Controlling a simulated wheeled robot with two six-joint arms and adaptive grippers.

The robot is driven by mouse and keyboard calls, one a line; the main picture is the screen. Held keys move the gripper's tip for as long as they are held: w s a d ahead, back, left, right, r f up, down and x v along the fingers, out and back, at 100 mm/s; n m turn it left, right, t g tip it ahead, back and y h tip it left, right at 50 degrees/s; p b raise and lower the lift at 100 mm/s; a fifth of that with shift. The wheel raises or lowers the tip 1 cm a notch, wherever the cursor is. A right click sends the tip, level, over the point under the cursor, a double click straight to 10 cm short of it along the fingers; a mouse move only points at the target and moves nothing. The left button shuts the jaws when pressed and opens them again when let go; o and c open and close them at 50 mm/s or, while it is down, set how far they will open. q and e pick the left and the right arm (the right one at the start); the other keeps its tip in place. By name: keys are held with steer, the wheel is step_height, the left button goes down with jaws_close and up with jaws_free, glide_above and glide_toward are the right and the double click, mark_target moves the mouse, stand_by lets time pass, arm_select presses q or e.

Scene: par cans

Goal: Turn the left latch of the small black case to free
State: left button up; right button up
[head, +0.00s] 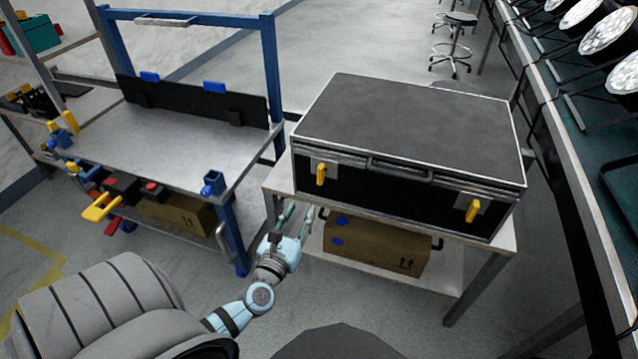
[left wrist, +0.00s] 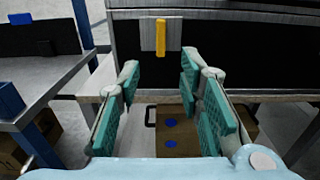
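The small black case (head: 410,118) lies closed on a small table, with metal edges and a handle on its front. Its left latch (head: 320,174) is a yellow lever on a metal plate, pointing roughly downward. It also shows in the left wrist view (left wrist: 161,37), upright in the picture above the fingers. The right latch (head: 473,211) is a similar yellow lever. My left gripper (head: 299,222) is open and empty, in front of and below the left latch, apart from it. Its spread green-padded fingers show in the left wrist view (left wrist: 163,105). My right gripper is not in view.
The case's table (head: 276,180) has a lower shelf with a cardboard box (head: 375,248). A blue-framed workbench (head: 165,148) stands close on the left. Lamps (head: 607,33) line a bench on the right. Stools (head: 452,48) stand behind.

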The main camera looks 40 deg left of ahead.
mark_target(319, 176)
arm_select(q)
steer(key=b+x, duration=0.1)
steer(key=x, duration=1.3)
steer(key=shift+w+d+r+b, duration=0.1)
steer(key=shift+b, duration=0.3)
jaws_close()
